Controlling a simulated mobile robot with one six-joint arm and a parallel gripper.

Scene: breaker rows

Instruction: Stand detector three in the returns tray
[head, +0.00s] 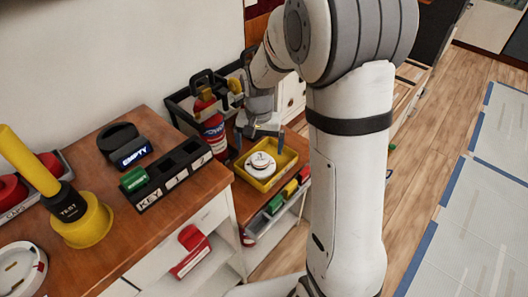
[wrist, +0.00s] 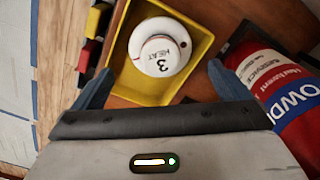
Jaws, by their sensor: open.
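The round white detector marked "3" and "HEAT" (wrist: 160,54) stands in a yellow tray (wrist: 203,43), with tray floor showing around it. In the head view the detector (head: 261,164) sits near the middle of the tray (head: 268,186), label side up. My gripper (head: 260,137) is open and empty, just above and behind the tray. In the wrist view my gripper's fingers (wrist: 160,84) are spread wide, on either side below the detector and apart from it. No writing that names the tray is readable.
A red fire extinguisher (head: 211,125) stands close left of the tray; it is beside one finger in the wrist view (wrist: 282,97). Coloured breakers (head: 290,188) line the shelf's front. A black key rack (head: 175,175) and yellow test tool (head: 82,221) are on the left counter.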

